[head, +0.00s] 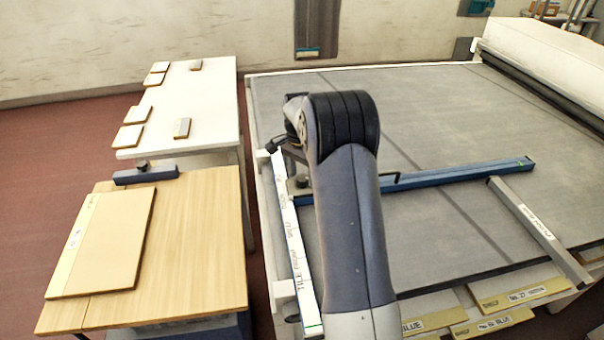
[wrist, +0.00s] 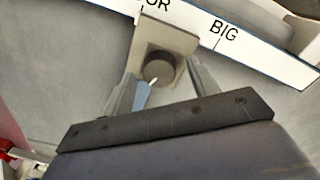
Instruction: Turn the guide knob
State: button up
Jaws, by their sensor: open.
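The guide knob (wrist: 158,66) is a dark round cap on a pale bracket (wrist: 172,36) in the wrist view. In the head view the knob (head: 301,181) shows small at the left end of the blue guide bar (head: 455,174), which lies across the grey belt. My gripper (wrist: 161,76) is open, with one finger on each side of the knob. I cannot tell whether either finger touches it. In the head view my arm covers part of the bar and hides the fingers.
A white lettered strip (head: 293,240) runs along the belt's left edge. A grey bar (head: 540,232) lies on the belt at right. A wooden table (head: 190,240) with a board (head: 105,240) and a blue block (head: 146,175) stands at left, before a white table (head: 215,105) with small tiles.

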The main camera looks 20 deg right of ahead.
aim_at(301, 176)
notch_tip(301, 176, up, 11)
jog(key=shift+w+a+f+b, duration=0.2)
jog(key=shift+w+b, duration=0.1)
jog(key=shift+b, duration=0.15)
jog(key=shift+d+f, duration=0.1)
jog(key=shift+f, duration=0.05)
jog(key=f, duration=0.7)
jog(key=f+p, duration=0.1)
jog(key=f, duration=0.2)
jog(key=shift+s+d+f, duration=0.1)
jog(key=shift+s+f, duration=0.2)
jog(key=shift+f, duration=0.05)
jog(key=shift+r, duration=0.1)
